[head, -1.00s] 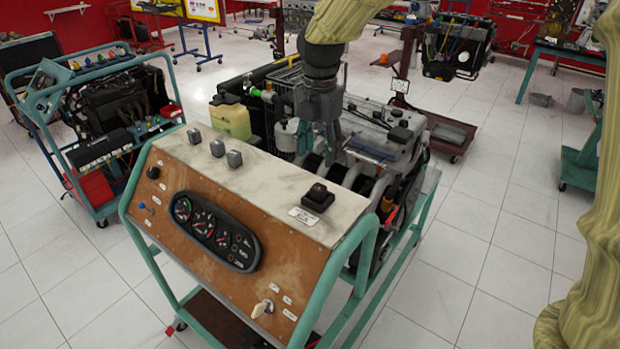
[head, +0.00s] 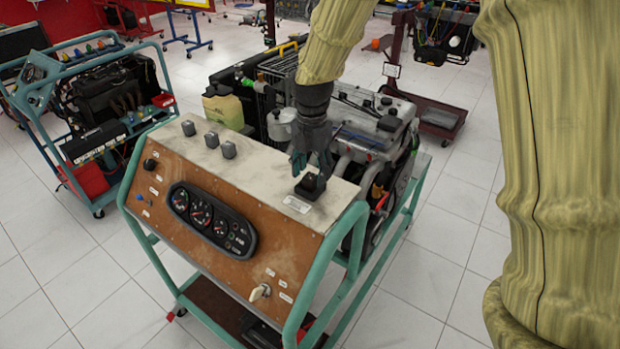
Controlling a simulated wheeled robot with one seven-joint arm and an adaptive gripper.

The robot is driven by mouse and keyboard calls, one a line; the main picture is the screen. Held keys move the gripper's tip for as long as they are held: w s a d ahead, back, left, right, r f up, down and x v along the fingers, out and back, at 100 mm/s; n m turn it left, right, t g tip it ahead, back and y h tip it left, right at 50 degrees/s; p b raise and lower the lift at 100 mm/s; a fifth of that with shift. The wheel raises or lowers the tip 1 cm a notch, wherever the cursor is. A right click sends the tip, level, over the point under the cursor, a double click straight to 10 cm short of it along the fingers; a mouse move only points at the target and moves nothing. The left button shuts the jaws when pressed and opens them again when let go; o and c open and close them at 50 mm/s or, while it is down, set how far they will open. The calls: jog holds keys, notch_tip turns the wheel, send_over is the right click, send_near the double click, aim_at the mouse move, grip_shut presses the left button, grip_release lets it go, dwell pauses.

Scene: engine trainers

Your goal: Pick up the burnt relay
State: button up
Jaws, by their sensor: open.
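A black relay (head: 311,183), dark enough to be the burnt one, sits in a black base on the pale top of the engine trainer's panel (head: 262,183), near its right end. A small white label (head: 297,204) lies in front of it. My gripper (head: 311,168) is open and points down just behind and above the black relay. Its fingers overlap the relay's upper edge in the picture, so I cannot tell whether they touch it.
The trainer's engine (head: 375,125) stands close behind the panel, with a yellow-green bottle (head: 223,108) to its left. A green tubular frame (head: 340,250) edges the panel. Another engine trainer (head: 110,95) stands at the left. The tiled floor at right is clear.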

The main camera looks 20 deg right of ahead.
jog(key=shift+w+d+f, duration=0.1)
jog(key=shift+f, duration=0.55)
jog(key=shift+s, duration=0.2)
jog(key=shift+w, duration=0.15)
jog(key=c, duration=1.1)
jog(key=shift+o, duration=0.2)
jog(key=shift+r, duration=0.1)
